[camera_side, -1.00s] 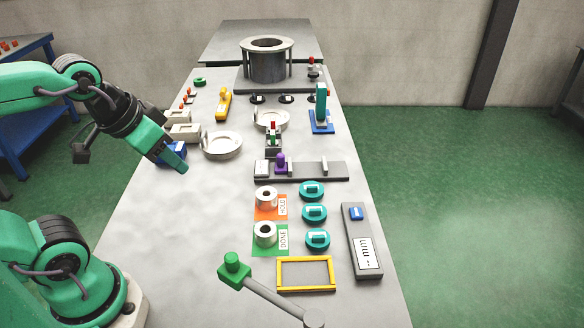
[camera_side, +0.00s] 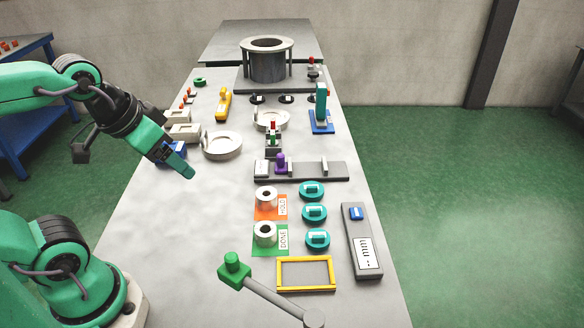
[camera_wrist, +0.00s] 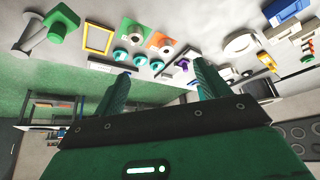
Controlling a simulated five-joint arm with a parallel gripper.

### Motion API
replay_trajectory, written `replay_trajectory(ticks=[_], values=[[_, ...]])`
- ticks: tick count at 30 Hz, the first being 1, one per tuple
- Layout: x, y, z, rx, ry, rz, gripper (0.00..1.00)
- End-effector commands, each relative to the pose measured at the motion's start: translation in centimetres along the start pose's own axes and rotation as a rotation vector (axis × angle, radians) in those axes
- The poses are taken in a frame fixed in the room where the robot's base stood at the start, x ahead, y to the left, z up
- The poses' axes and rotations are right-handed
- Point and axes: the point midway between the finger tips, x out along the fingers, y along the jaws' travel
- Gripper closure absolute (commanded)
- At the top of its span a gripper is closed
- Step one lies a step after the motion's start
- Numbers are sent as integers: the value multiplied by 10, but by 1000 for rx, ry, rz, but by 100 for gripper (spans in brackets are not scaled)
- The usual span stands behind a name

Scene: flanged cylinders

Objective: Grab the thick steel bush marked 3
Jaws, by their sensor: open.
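Two steel bushes with flanges and open bores stand upright at the middle of the table. One bush (camera_side: 266,197) is on the orange HOLD card (camera_side: 271,214); the other bush (camera_side: 265,234) is on the green DONE card (camera_side: 270,248). No number can be read on either, so I cannot tell which is marked 3. In the wrist view the bushes show small at the top, one on green (camera_wrist: 135,32) and one on orange (camera_wrist: 165,41). My gripper (camera_side: 187,173) is empty, above the table left of both; its fingers (camera_wrist: 160,78) stand apart in the wrist view.
Several teal round pieces (camera_side: 314,213) lie right of the bushes. A grey rail (camera_side: 310,170) with a purple piece lies behind. The table left of the cards is clear.

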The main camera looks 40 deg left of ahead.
Motion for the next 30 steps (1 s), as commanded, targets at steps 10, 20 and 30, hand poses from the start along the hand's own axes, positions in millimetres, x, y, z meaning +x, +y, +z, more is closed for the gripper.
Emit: replay_trajectory(ticks=[10, 20, 30], values=[[6, 0, -13, 33, -32, 0, 25], [31, -1, -50, 141, -125, 8, 25], [76, -1, -87, 265, -227, 29, 25]])
